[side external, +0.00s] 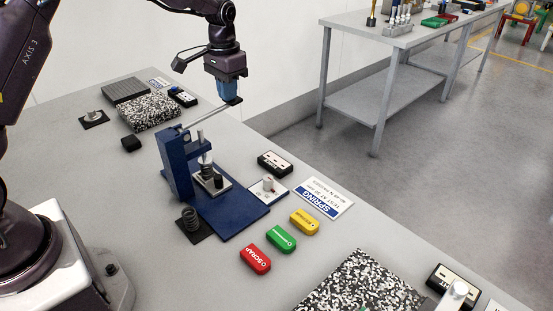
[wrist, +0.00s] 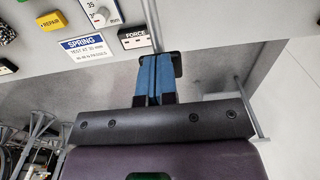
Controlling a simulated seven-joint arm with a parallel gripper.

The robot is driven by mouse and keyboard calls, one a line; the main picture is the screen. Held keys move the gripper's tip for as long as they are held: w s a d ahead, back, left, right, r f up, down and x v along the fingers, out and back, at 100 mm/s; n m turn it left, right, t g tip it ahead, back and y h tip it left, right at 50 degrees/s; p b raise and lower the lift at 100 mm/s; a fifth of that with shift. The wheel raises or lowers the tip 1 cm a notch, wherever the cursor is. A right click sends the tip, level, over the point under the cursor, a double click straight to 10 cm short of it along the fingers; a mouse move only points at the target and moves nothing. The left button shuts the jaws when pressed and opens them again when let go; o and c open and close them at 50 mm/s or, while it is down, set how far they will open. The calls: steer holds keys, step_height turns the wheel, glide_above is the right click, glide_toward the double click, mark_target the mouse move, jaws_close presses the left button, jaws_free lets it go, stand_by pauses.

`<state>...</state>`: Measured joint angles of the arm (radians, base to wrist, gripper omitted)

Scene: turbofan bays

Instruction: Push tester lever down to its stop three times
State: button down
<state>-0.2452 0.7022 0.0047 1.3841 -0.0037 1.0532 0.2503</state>
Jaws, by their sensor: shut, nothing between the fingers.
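The blue tester (side external: 176,164) stands on the grey bench, with an upright column and a flat base plate. Its lever (side external: 205,114) is a metal rod sloping upward to the right from the column, ending in a dark handle. My gripper (side external: 231,98) is above the lever's outer end, with its blue fingers pointing down and shut with nothing between them. The fingertips look at or just above the handle; contact is unclear. In the wrist view the shut blue fingers (wrist: 153,78) partly cover the dark handle (wrist: 177,62), and the rod (wrist: 152,22) runs up the picture.
A force display (side external: 275,163) and a spring instruction card (side external: 323,198) lie right of the tester. Red (side external: 255,259), green (side external: 281,238) and yellow (side external: 304,222) blocks sit in front. A loose spring (side external: 190,218) stands on a black pad. A speckled block (side external: 150,113) lies behind.

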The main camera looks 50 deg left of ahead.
mark_target(228, 107)
steer(key=shift+s+f, duration=0.2)
steer(key=shift+f, duration=2.55)
steer(key=shift+w+r, duration=0.1)
steer(key=shift+r, duration=0.25)
step_height(228, 107, up, 14)
steer(key=shift+f, duration=0.15)
stand_by(1.1)
steer(key=shift+w, duration=0.15)
